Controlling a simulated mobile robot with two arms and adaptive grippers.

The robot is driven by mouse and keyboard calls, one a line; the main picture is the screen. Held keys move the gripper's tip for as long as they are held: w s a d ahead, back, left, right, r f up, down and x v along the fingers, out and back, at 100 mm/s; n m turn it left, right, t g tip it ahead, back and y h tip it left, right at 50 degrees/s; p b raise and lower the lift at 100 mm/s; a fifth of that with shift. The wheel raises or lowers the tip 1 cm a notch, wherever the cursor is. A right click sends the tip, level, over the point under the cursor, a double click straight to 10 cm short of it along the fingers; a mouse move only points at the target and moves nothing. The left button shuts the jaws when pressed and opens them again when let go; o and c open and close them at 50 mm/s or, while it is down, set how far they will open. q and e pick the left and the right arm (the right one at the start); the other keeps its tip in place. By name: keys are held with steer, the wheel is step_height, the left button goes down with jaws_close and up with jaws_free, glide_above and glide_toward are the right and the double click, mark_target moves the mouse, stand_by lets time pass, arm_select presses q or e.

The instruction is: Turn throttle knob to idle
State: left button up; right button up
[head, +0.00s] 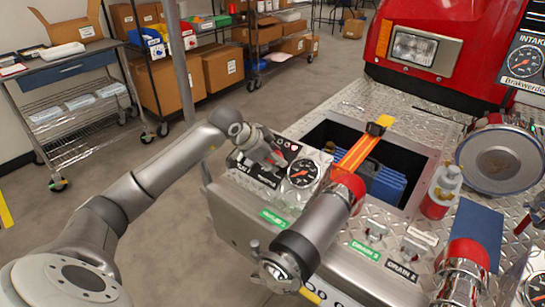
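The control panel (243,165) is a metal plate at the bumper's left end, carrying a round black-faced gauge (303,173) with a red needle. My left gripper (277,159) reaches over the panel from the left, just left of the gauge, pointing right and down. Its fingertips are small and overlap the panel's parts, so I cannot tell whether they are open or shut, or touching anything. The throttle knob cannot be made out clearly; the gripper covers part of the panel where small red and black parts show. I cannot make out my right gripper.
A large pipe with a red collar (347,187) stands right of the gauge. An open bumper bay (405,157) holds a blue case (385,184) under an orange strap (362,150). Open floor (165,235) lies left of the bumper.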

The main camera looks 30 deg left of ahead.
arm_select(q)
steer(key=shift+n, duration=0.7)
steer(key=o, duration=1)
steer(key=v, duration=1.2)
steer(key=shift+s+d, duration=0.1)
steer(key=shift+f, duration=0.1)
